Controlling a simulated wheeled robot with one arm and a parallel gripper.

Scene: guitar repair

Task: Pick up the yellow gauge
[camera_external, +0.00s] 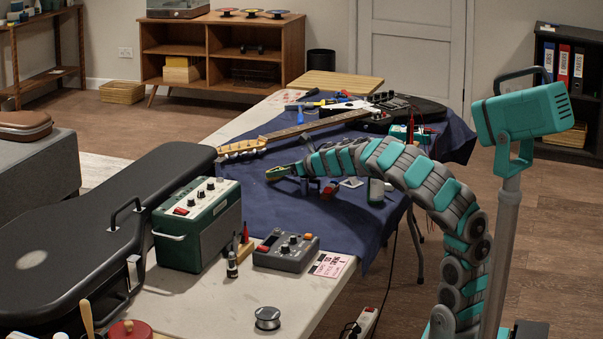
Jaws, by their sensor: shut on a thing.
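My gripper (273,174) reaches in from the right, low over the blue cloth (300,215), just below the guitar's headstock. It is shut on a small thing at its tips. A greenish-yellow tint shows there, but the held thing is too small and covered to make out, so I cannot tell if it is the yellow gauge. I also cannot tell whether it touches the cloth. No yellow gauge shows clearly elsewhere.
The guitar (300,130) lies behind my gripper. A green amplifier (203,228) and a black guitar case (75,240) stand to the left. A grey pedal (286,252) sits in front. The cloth's middle is fairly clear.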

